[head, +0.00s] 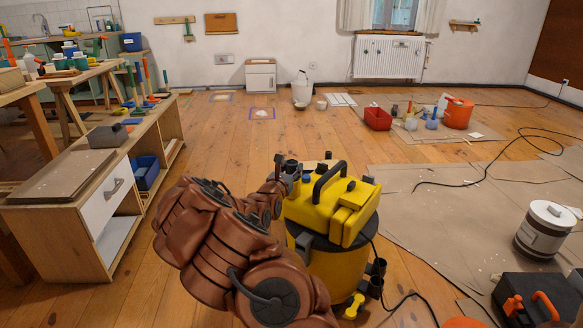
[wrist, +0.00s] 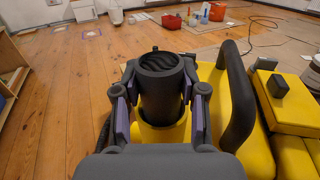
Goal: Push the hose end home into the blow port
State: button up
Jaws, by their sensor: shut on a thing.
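The yellow and black vacuum (head: 322,218) stands on the floor in front of me. It fills the lower right of the wrist view. In the wrist view the dark, ribbed, hollow hose end (wrist: 161,75) stands upright between the two purple-padded fingers of my gripper (wrist: 160,110), which is shut on it. A yellow round collar (wrist: 165,137), seemingly the blow port, shows directly below the hose end. I cannot tell how deep the hose end sits in it. In the head view my arm partly hides the gripper (head: 283,176) at the vacuum's left top edge.
The vacuum's black handle (wrist: 238,98) rises close to the right of my gripper. A low wooden cabinet (head: 100,190) stands at the left. A white bucket (head: 545,230) and a black toolbox (head: 535,298) are at the right. The wooden floor behind the vacuum is mostly clear.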

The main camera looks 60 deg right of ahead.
jog(key=shift+f, duration=0.7)
jog(key=o, duration=1.2)
jog(key=shift+v, duration=6)
jog(key=shift+r, duration=0.1)
